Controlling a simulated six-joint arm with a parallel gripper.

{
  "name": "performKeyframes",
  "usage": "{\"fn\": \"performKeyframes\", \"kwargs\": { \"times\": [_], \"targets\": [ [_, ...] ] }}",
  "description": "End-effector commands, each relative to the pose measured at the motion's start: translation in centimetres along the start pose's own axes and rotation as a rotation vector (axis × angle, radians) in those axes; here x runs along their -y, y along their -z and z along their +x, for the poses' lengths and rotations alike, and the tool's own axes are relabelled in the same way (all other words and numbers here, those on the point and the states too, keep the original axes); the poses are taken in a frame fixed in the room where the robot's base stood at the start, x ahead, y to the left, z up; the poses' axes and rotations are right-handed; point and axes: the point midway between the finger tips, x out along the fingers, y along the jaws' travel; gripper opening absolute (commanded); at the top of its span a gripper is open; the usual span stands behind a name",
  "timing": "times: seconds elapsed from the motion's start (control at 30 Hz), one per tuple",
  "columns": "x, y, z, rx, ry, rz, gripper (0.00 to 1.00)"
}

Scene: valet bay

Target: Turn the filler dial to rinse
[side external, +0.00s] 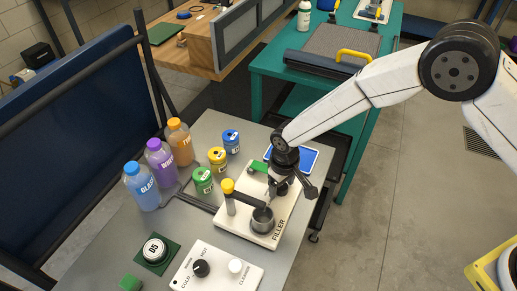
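The white filler base (272,237), marked FILLER, stands on the grey table with a metal cup (263,221) and a yellow-topped post (228,187) on it. My gripper (270,200) points down over the back of the filler, behind the cup. Its fingers are small and dark, and I cannot tell whether they are open or touching anything. No dial on the filler shows clearly; the arm covers part of it. A separate white panel (225,257) at the front carries a black knob (201,268) with COLD and HOT marks and a white knob (236,266).
Blue, purple and orange-brown bottles (160,162) stand on the left. Green, yellow and blue cans (217,159) are close to the filler's left. A green-based round counter (155,251) reads 05. A blue-and-white tray (300,159) lies behind my gripper.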

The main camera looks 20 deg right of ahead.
Motion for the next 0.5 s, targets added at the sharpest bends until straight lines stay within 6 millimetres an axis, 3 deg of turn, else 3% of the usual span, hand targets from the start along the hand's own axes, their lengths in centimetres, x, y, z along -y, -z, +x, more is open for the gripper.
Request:
{"fn": "performKeyframes", "kwargs": {
  "times": [0.5],
  "targets": [
    [-0.01, 0.0, -0.66, 0.0, 0.0, -0.002, 0.84]
  ]
}}
